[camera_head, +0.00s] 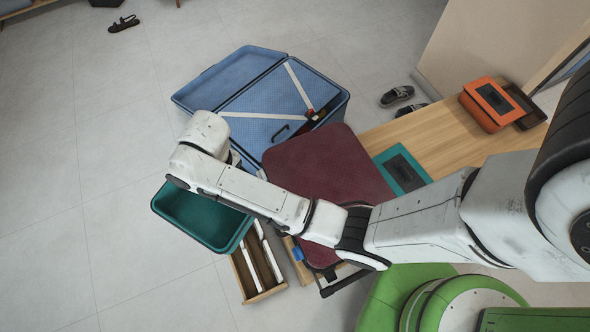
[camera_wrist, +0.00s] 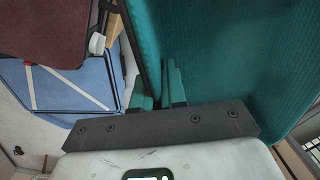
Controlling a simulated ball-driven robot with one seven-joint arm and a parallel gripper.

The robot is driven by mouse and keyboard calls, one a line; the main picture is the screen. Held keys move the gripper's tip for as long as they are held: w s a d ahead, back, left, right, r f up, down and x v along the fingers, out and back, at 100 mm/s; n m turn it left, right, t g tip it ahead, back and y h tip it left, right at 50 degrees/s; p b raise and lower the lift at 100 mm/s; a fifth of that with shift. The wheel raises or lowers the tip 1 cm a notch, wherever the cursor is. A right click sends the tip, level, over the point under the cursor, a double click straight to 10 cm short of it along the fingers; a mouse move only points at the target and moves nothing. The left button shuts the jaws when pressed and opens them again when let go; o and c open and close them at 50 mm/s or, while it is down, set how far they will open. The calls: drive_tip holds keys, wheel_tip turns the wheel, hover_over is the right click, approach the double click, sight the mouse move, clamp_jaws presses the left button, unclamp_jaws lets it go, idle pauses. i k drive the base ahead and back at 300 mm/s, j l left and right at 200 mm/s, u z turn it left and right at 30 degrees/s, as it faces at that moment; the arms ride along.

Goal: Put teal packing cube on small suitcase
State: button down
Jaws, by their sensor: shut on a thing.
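The teal packing cube (camera_head: 403,169) with a dark mesh panel lies on the wooden bench in the head view, beside the maroon suitcase. The small suitcase looks to be this maroon one (camera_head: 325,160), lying flat with its handle end toward the lower middle. It also shows in the wrist view (camera_wrist: 55,30). My gripper (camera_wrist: 155,78) is shut on the wall of a teal open-topped bin (camera_wrist: 225,50), left of the maroon suitcase. The bin also shows in the head view (camera_head: 200,217), where my arm hides the fingers and part of the suitcase.
An open blue suitcase (camera_head: 262,128) lies beyond the maroon one. A wooden divided tray (camera_head: 258,272) is below the bin. An orange packing cube (camera_head: 488,103) and a dark tray (camera_head: 526,108) lie on the bench (camera_head: 425,128). Shoes are on the floor.

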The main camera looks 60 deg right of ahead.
sight(332, 184)
drive_tip(key=k+l+u, duration=0.1)
drive_tip(key=u, duration=0.3)
drive_tip(key=k+l+u, duration=0.15)
drive_tip(key=l+u, duration=0.25)
drive_tip(key=k+u, duration=0.15)
drive_tip(key=u, duration=0.25)
drive_tip(key=k+l, duration=0.35)
drive_tip(key=k, duration=0.05)
